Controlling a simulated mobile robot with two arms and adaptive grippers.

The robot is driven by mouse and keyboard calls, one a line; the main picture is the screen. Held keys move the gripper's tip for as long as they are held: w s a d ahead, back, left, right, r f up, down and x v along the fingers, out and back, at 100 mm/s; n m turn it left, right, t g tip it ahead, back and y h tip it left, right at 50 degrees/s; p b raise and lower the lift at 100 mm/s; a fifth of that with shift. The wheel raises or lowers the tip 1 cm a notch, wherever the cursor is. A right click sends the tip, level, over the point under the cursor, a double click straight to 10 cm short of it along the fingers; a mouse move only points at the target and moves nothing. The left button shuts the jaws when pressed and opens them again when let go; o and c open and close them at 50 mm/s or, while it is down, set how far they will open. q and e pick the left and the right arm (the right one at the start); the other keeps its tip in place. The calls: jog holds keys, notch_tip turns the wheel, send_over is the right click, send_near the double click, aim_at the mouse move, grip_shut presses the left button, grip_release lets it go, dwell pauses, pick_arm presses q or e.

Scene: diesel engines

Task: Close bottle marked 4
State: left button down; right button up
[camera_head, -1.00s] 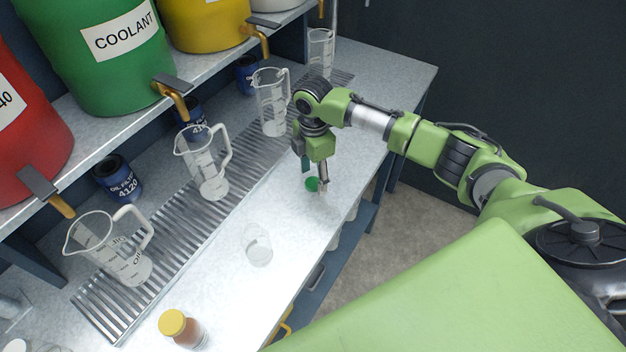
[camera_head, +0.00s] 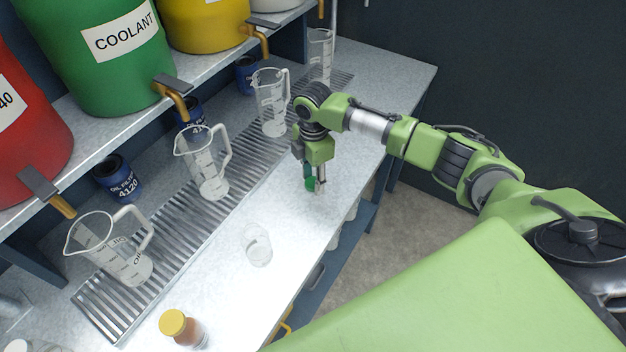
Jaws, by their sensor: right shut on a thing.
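My right gripper (camera_head: 315,186) points down at the bench near its front edge. It is shut on a green cap (camera_head: 310,184), which shows between and beside the fingers. An open-looking clear bottle (camera_head: 257,246) stands on the bench to the lower left of the gripper, apart from it. A bottle with a yellow cap and brown contents (camera_head: 190,334) stands at the bottom of the view. I cannot read a number 4 on either bottle. My left gripper is not in view.
Several clear measuring jugs (camera_head: 207,175) stand along the metal drain grate (camera_head: 170,245). Blue oil filters (camera_head: 118,178) stand behind them. A shelf above holds red, green (camera_head: 112,60) and yellow drums with taps. The bench (camera_head: 290,215) between the clear bottle and the gripper is free.

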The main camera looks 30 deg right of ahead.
aim_at(313, 182)
jog(key=shift+r, duration=0.5)
notch_tip(313, 182, up, 2)
jog(key=shift+r+b, duration=0.15)
jog(key=shift+b, duration=0.15)
jog(key=s+a+r+b, duration=0.2)
jog(key=s+a+r, duration=0.2)
jog(key=s+r, duration=0.5)
jog(key=s, duration=0.4)
jog(key=shift+s+r+b, duration=0.25)
jog(key=shift+r+b, duration=0.1)
